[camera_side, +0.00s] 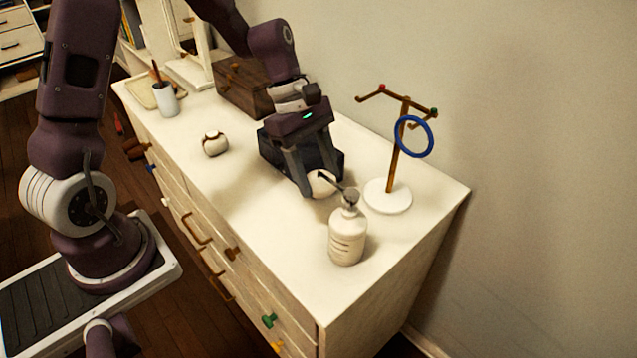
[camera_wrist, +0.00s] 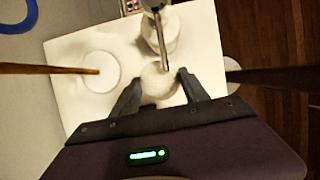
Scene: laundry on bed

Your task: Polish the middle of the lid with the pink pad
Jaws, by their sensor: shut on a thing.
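My gripper (camera_side: 318,190) is over the dresser top, fingers pointing down, shut on a round whitish thing (camera_side: 322,183). In the wrist view the round thing (camera_wrist: 160,82) sits between the two fingertips (camera_wrist: 158,88). I cannot tell whether it touches the dresser top. I see no clearly pink pad; the held thing looks cream-white in this light. A brown wooden box (camera_side: 238,90) stands behind my gripper, partly hidden by my arm; its top may be the lid, but I cannot tell.
A white pump bottle (camera_side: 347,238) stands close in front of my gripper. A stand with a white base (camera_side: 388,197) and a blue ring (camera_side: 430,140) is to the right. A white cup (camera_side: 166,100) is at the far left. The dresser's front-left top (camera_side: 262,215) is clear.

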